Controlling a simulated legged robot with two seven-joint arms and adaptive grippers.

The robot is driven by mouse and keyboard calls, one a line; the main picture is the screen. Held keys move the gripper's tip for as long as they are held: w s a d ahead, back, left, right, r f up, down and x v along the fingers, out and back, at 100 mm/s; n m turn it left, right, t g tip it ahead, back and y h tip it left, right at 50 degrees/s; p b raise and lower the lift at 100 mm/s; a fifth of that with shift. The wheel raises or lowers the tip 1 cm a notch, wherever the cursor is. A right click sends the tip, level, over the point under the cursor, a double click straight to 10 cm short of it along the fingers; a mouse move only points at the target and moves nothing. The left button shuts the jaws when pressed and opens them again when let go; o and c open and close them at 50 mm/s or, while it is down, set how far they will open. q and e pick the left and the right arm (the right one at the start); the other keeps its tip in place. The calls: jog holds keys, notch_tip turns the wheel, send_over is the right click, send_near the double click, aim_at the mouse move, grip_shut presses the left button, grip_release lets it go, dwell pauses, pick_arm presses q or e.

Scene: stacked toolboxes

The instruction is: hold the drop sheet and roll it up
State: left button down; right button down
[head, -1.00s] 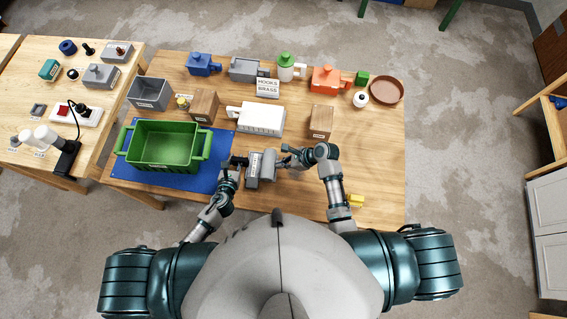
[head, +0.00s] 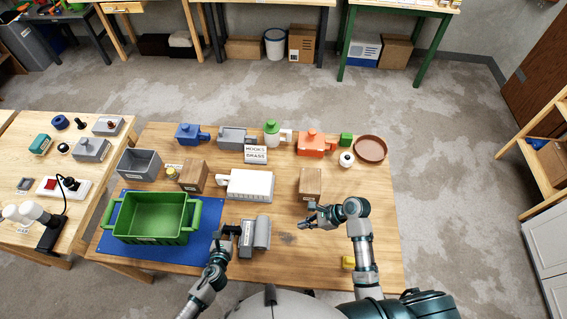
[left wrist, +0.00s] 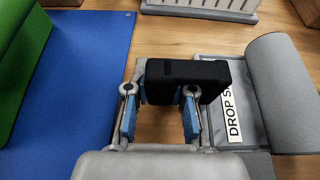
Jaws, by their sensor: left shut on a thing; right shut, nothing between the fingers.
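The grey drop sheet (head: 247,234) lies on the wooden table, right of the blue mat. Its right side forms a thick grey roll (head: 262,232). Its label, partly hidden, reads "DROP S" in the left wrist view (left wrist: 230,115). My left gripper (head: 230,232) is at the sheet's left edge. In the left wrist view its fingers (left wrist: 160,110) are shut on a black block (left wrist: 185,78) beside the flat part; whether the block is fixed to the sheet is unclear. My right gripper (head: 305,220) is shut and empty, right of the roll and apart from it.
A green crate (head: 157,238) stands on the blue mat (head: 113,243) at the left. A white ribbed box (head: 250,184) and a wooden block (head: 310,184) stand behind the sheet. A small yellow thing (head: 348,262) lies near the front right. Bare table lies between roll and right gripper.

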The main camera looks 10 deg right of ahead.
pick_arm(q)
jog(key=c, duration=0.9)
grip_release()
jog(key=v, duration=1.1)
jog(key=shift+s+a, duration=0.1)
jog(key=shift+s, duration=0.05)
jog(key=shift+s+r, duration=0.15)
jog(key=shift+r, duration=1.15)
notch_tip(320, 180, up, 6)
jog(key=shift+f, duration=0.2)
pick_arm(e)
notch_tip(320, 180, up, 8)
